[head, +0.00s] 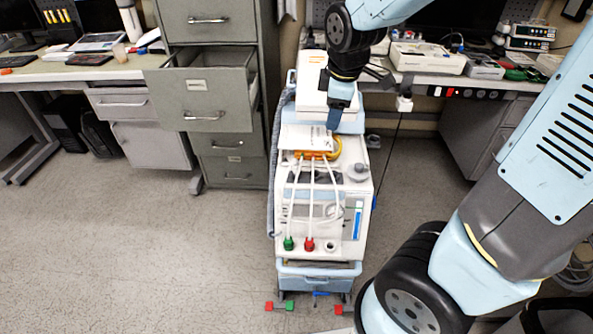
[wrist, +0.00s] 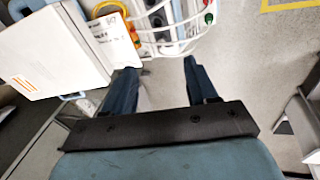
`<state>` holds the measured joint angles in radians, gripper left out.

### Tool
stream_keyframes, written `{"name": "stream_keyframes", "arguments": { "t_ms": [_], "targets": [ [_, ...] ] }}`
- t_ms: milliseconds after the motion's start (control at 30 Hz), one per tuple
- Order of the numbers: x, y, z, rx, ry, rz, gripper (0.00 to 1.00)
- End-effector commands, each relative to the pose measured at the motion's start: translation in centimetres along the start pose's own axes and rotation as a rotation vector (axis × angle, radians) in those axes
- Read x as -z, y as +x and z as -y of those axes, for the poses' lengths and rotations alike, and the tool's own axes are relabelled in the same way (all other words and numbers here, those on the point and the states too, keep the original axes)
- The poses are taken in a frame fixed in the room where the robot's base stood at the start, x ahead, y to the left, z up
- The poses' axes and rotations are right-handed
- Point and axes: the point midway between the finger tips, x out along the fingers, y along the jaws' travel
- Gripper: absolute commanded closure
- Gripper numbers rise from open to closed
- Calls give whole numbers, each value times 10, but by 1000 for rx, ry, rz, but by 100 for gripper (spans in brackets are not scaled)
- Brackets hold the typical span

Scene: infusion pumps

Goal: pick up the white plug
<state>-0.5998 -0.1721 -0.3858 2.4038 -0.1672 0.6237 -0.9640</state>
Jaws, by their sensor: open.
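My gripper (head: 334,118) hangs above the back part of the medical cart, fingers pointing down. In the wrist view its two fingers (wrist: 160,68) are spread apart with nothing between them. On the cart's front, a green plug (head: 288,243) and a red plug (head: 309,244) sit at the ends of white cables. Beside them is a round white fitting (head: 330,246) with a dark centre; I cannot tell whether it is a plug or a socket. A small white plug-like block (head: 404,103) is at the right desk's edge, above a dark cord. Which one is the white plug is unclear.
A yellow ring (head: 322,150) and a white card (head: 303,136) lie on the cart near my gripper. A grey cabinet (head: 215,50) with an open drawer stands left. The right desk (head: 470,82) holds equipment. Floor (head: 150,250) left of the cart is clear.

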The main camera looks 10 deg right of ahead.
Motion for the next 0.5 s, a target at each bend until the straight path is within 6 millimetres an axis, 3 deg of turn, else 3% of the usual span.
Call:
{"name": "stream_keyframes", "arguments": {
  "t_ms": [200,500],
  "targets": [
    [37,58,-5,24,-418,75,43],
    [82,121,-3,37,-985,190,43]
  ]
}}
